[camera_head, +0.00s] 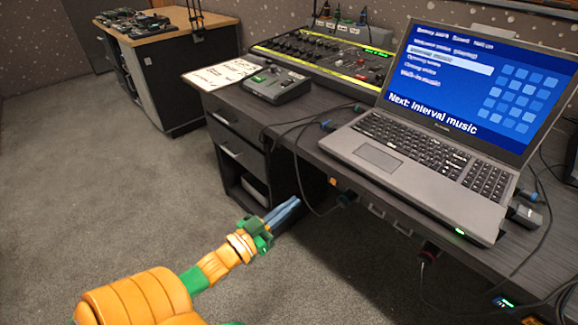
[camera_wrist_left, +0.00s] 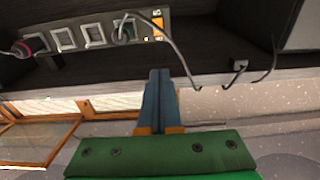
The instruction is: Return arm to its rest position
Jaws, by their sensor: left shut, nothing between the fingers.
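My left gripper (camera_head: 284,211) is in the head view, in front of the desk's drawers and below the desk top. Its blue fingers are together with nothing between them. It also shows in the left wrist view (camera_wrist_left: 158,80), with the fingertips pointing at the desk's dark underside area. In that picture the fingers overlap the desk edge; I cannot tell the exact gap. My orange and green left arm (camera_head: 150,300) comes in from the bottom left. My right gripper is not in view.
The dark desk (camera_head: 330,155) bears a laptop (camera_head: 380,158), a small control box (camera_head: 275,86), a paper sheet (camera_head: 215,74) and a fader console (camera_head: 330,62). Cables hang from its front edge, near the fingers. A socket panel (camera_wrist_left: 95,35) is close above. Carpet (camera_head: 110,190) at left is clear.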

